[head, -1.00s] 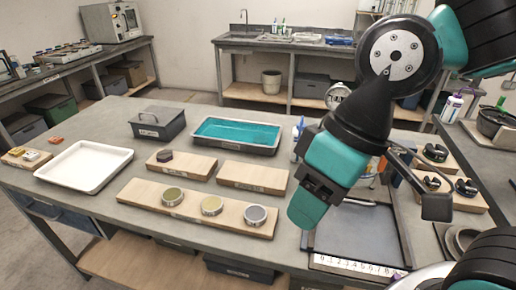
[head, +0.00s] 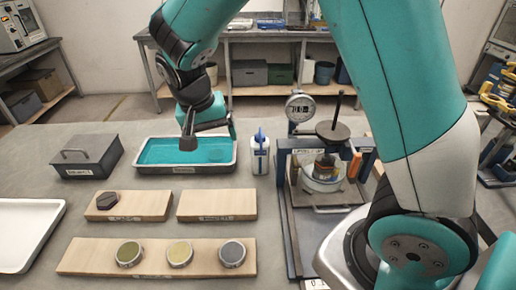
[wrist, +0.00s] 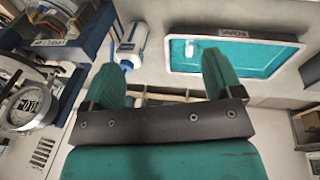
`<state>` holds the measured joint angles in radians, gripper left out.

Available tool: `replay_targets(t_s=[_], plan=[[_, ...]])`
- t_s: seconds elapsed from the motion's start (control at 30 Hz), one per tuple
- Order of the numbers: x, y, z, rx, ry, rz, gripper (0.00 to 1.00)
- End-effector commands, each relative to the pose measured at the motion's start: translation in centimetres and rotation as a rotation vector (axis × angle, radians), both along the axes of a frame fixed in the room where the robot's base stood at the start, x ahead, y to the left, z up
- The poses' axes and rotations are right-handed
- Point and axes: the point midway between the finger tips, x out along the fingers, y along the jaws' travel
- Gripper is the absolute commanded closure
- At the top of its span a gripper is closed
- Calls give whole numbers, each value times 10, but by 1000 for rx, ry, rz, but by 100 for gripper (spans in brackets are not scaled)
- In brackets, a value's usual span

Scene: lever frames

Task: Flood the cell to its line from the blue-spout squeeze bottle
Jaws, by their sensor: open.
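The squeeze bottle (head: 261,160) is white with a blue spout and stands upright right of the teal tray; it also shows in the wrist view (wrist: 133,42). The cell (head: 322,182) is a clear-walled dish in the press frame, under a dial gauge and a round top plate. Its line and water level are too small to tell. My gripper (head: 231,125) is left of the bottle, over the tray's right end, apart from the bottle. In the wrist view its two teal fingers (wrist: 164,75) are spread with nothing between them.
The teal liquid tray (head: 185,168) lies left of the bottle. A lidded dark box (head: 85,158), a white tray (head: 28,228) and wooden boards (head: 155,258) with round tins occupy the left and front. The dial gauge (head: 299,107) stands up beside the cell.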

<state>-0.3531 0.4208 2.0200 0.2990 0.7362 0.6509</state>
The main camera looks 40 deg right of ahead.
Motion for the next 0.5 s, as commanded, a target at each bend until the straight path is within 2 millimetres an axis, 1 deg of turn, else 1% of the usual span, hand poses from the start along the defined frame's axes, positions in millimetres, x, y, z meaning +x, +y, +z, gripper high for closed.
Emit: replay_targets(t_s=[0.03, 0.1, 0.2, 0.3, 0.4, 0.5], plan=[[19, -8, -13, -81, -12, -123, 15], [41, -22, -34, -200, -64, -310, 15], [62, -40, -62, -369, -167, -553, 15], [70, -54, -87, -517, -287, -751, 15], [71, -63, -105, -628, -406, -896, 15], [68, -69, -117, -701, -498, -988, 15]])
